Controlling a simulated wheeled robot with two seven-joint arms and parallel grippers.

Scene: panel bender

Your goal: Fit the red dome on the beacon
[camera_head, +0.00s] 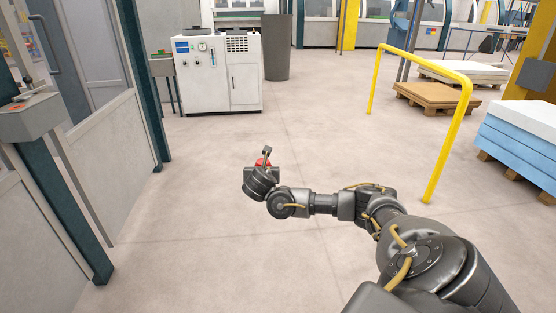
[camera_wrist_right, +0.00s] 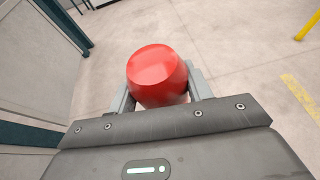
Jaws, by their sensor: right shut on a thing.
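The red dome (camera_wrist_right: 157,73) is held between the two fingers of my right gripper (camera_wrist_right: 160,95) in the right wrist view. It is a smooth, rounded red cap with a flat-looking top. In the head view only a small part of the red dome (camera_head: 262,162) shows behind my right gripper (camera_head: 264,160), which is out over open floor. My left gripper is not in view. I cannot make out the beacon in either view.
A grey box on a post (camera_head: 30,115) and a panelled enclosure (camera_head: 110,150) stand at the left. A white cabinet (camera_head: 217,75) is at the back. A yellow rail (camera_head: 450,140) and stacked blue sheets (camera_head: 520,140) are at the right. The middle floor is clear.

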